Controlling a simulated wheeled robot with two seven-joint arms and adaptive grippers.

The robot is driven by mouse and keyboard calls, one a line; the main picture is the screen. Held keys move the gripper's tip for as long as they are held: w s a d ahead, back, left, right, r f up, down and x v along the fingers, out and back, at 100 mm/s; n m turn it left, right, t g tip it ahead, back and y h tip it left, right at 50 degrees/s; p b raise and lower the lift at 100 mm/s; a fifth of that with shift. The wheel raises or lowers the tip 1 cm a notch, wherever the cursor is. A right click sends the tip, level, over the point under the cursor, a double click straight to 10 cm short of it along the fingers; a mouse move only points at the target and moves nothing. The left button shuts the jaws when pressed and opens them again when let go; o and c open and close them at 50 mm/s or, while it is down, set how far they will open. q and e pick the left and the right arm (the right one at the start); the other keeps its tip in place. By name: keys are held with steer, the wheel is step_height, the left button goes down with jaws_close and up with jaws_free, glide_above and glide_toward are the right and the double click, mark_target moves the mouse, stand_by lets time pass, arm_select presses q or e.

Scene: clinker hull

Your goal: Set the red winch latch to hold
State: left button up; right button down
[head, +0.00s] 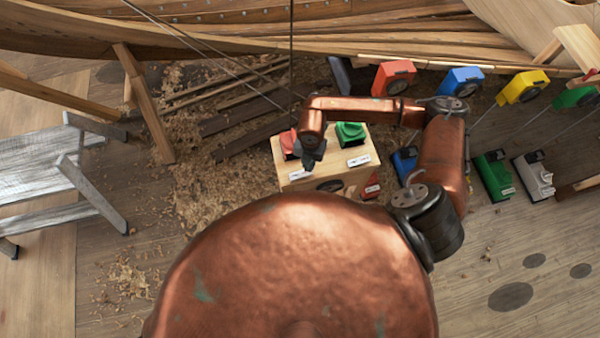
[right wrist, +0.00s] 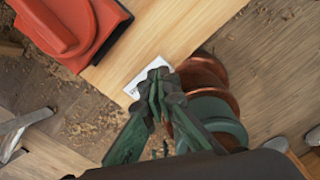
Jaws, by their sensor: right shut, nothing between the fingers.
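The red winch latch (head: 287,144) is at the left on top of a light wooden box (head: 325,180), partly hidden by my right gripper in the head view. In the right wrist view the red latch (right wrist: 65,28) has a raised rounded bar on a dark-edged plate at the upper left; its far end is cut off. My right gripper (head: 310,163) is shut and empty. In the wrist view its tips (right wrist: 158,82) overlap a white label (right wrist: 146,76), apart from the red latch. I cannot read the label or the latch's setting. My left gripper is out of view.
A green latch (head: 350,132) stands on the box, right of the red one. Red (head: 393,77), blue (head: 460,80) and yellow (head: 523,86) winches line the hull's foot; more units stand right of my arm. A grey trestle (head: 45,165) is at the left.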

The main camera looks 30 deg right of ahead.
steer(key=shift+f+b, duration=1.1)
steer(key=shift+f, duration=0.5)
stand_by(0.6)
steer(key=shift+r, duration=0.1)
steer(key=shift+r+p, duration=2.45)
steer(key=shift+r, duration=1)
